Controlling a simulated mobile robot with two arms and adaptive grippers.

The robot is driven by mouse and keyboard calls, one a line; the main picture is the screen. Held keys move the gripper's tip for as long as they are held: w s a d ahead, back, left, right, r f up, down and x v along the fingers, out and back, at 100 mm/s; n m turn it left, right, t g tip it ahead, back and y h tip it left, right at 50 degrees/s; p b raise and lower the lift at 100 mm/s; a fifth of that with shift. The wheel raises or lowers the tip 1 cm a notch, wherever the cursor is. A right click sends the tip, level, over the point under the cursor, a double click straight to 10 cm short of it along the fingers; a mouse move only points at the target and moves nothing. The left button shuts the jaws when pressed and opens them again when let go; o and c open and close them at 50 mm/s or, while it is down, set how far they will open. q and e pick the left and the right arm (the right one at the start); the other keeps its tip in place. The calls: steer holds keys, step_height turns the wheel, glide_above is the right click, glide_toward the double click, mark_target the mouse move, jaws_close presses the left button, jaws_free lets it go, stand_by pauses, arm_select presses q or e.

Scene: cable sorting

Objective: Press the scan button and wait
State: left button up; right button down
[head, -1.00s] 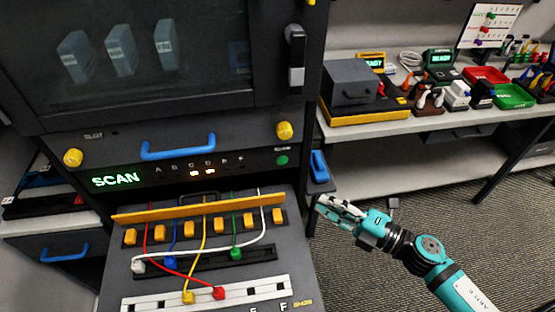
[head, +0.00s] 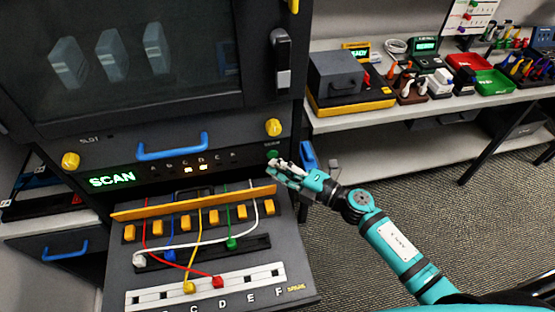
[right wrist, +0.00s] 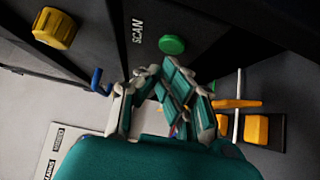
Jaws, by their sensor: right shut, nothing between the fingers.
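The round green scan button (head: 272,155) sits on the right end of the machine's dark front panel. In the right wrist view the green button (right wrist: 172,45) is just ahead of my fingers, beside the word SCAN, with a small gap showing. My right gripper (head: 271,168) is shut and empty, its fingertips just below the button in the head view. In the right wrist view the gripper (right wrist: 160,73) points toward the panel. The green display (head: 112,179) reads SCAN. Two amber lamps (head: 195,168) are lit under the letters. My left gripper is not in view.
A sloped board (head: 150,285) with coloured cables and yellow blocks juts out below the panel. Yellow knobs (head: 273,127) and a blue handle (head: 172,146) stick out above. A bench (head: 330,124) with trays and devices is at the right.

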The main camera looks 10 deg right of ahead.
steer(key=shift+w+d, duration=0.1)
steer(key=shift+w, duration=0.35)
